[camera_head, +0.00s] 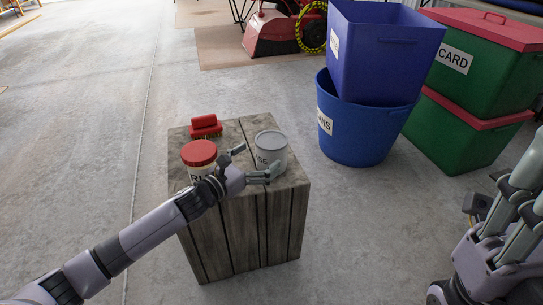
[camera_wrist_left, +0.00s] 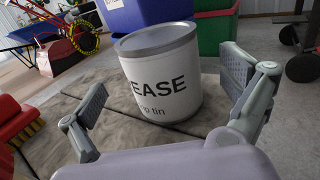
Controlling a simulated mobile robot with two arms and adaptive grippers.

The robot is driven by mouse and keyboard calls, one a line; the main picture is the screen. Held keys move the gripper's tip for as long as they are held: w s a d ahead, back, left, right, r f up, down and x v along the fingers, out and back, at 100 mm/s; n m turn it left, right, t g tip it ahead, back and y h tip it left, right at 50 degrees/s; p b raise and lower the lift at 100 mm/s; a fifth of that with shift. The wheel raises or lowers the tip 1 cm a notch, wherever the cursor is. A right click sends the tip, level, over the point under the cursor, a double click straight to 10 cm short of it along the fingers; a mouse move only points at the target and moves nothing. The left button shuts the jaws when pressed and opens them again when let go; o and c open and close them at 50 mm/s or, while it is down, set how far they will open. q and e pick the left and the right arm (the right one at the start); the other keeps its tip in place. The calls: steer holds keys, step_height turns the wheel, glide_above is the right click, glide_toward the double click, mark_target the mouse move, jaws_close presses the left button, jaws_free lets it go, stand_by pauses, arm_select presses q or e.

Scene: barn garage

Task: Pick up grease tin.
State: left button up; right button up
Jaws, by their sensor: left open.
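The grease tin (camera_head: 271,148) is a white can with a grey lid, upright on the right part of a wooden crate top. In the left wrist view the tin (camera_wrist_left: 163,85) reads "EASE" and stands between and just beyond my open fingers. My left gripper (camera_head: 256,163) is open at the near left side of the tin; it also shows in the left wrist view (camera_wrist_left: 165,95). I cannot tell whether a finger touches the tin.
The wooden crate (camera_head: 245,225) also bears a red-lidded tin (camera_head: 199,152), partly hidden by my left gripper, and a red brush-like object (camera_head: 205,125) behind it. Blue bins (camera_head: 365,125) and green boxes with red lids (camera_head: 459,128) stand to the right. Floor left of the crate is clear.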

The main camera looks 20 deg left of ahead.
mark_target(271, 148)
arm_select(q)
steer(key=b+x, duration=0.2)
steer(key=x, duration=0.3)
steer(key=shift+r, duration=0.1)
steer(key=shift+c, duration=0.6)
steer(key=shift+d+r, duration=0.1)
steer(key=c, duration=1.5)
